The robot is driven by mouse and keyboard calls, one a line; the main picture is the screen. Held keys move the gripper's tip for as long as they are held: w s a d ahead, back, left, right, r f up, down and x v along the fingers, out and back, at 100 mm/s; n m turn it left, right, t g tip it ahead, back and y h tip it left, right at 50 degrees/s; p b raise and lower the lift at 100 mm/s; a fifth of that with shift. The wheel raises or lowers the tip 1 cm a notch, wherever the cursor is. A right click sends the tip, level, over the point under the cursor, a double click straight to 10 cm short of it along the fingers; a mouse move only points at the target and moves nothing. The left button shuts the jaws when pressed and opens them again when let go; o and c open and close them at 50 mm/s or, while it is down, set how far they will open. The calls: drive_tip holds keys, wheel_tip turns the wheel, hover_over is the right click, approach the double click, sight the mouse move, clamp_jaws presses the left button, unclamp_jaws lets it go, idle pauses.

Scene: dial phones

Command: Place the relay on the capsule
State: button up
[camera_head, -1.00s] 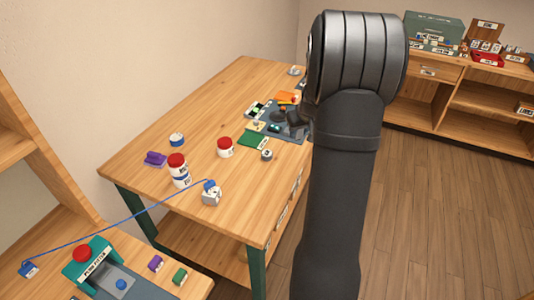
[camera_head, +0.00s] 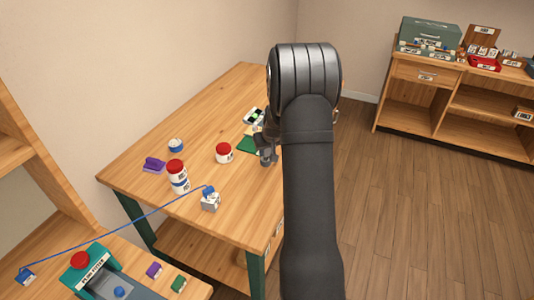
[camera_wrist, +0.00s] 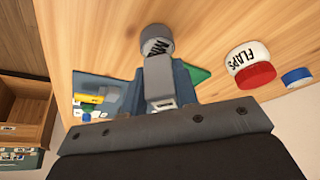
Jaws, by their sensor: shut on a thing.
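My gripper (camera_head: 269,140) is low over the table's right part. In the wrist view its blue-grey jaws (camera_wrist: 160,92) are shut on a grey block (camera_wrist: 158,74), which may be the relay. A grey cylinder (camera_wrist: 156,40) with a partly readable label, "MA…", is right at the block's far end; it may be the capsule. I cannot tell whether the two touch. In the head view the grey cylinder (camera_head: 267,161) shows just below the jaws. Part of the block is hidden by the jaws.
A white jar with a red lid (camera_head: 223,153), marked FLAPS in the wrist view (camera_wrist: 249,64), stands close by. A taller red-lidded container (camera_head: 177,177), purple block (camera_head: 154,165), blue-and-white round item (camera_head: 176,146) and corded cube (camera_head: 210,201) stand farther left. Bare table (camera_head: 205,110) lies behind.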

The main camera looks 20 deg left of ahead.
drive_tip(key=shift+f, duration=0.85)
drive_tip(key=o, duration=1)
drive_tip(key=shift+f, duration=0.15)
drive_tip(key=shift+o, duration=0.2)
drive_tip(key=shift+d+r, duration=0.1)
drive_tip(key=shift+r, duration=0.35)
drive_tip(key=v, duration=1.1)
drive_tip(key=shift+s+r, duration=0.15)
